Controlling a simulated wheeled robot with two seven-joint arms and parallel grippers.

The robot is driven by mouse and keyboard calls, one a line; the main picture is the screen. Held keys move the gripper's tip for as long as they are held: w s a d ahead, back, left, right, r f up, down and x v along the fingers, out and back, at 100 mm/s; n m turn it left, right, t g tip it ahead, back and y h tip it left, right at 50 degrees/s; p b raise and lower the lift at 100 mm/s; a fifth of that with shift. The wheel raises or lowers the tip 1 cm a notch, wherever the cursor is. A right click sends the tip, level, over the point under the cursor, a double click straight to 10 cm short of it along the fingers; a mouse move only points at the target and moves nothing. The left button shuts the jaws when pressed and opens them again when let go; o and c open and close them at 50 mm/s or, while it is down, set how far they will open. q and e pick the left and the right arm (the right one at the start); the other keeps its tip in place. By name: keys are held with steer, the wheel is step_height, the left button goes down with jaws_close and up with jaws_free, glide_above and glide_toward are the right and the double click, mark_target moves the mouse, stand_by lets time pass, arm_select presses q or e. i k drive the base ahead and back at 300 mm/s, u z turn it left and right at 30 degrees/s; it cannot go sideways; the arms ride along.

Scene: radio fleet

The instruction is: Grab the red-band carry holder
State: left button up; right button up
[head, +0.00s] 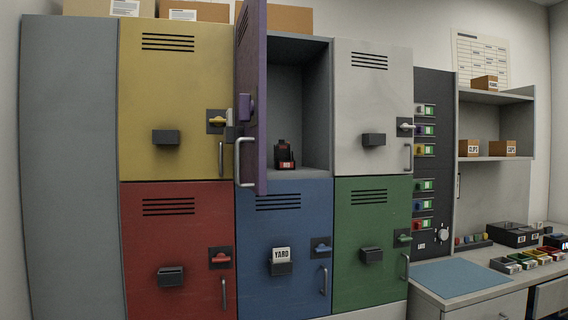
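A small black device with a red band or label (284,157) stands inside the open locker compartment (303,120) at the upper middle. It looks upright on the compartment floor; its label is too small to read surely. On the desk at the right lies a row of small holders (514,264) with coloured parts, among them green, yellow and red. At this size I cannot tell which one, if any, is the red-band carry holder. Neither of my grippers shows in this view.
The purple door (253,100) stands open, sticking out towards me left of the compartment. Yellow (180,80), red (165,230), blue (262,225), green (352,220) and white (362,90) lockers are shut. A blue mat (460,274) lies bare on the desk. A drawer (548,300) is partly open.

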mark_target(284, 154)
steer(key=u, duration=0.2)
steer(key=k, duration=0.35)
steer(key=z, duration=1.15)
steer(key=i, duration=1)
steer(key=u, duration=0.55)
steer(key=i, duration=0.9)
steer(key=u, duration=0.8)
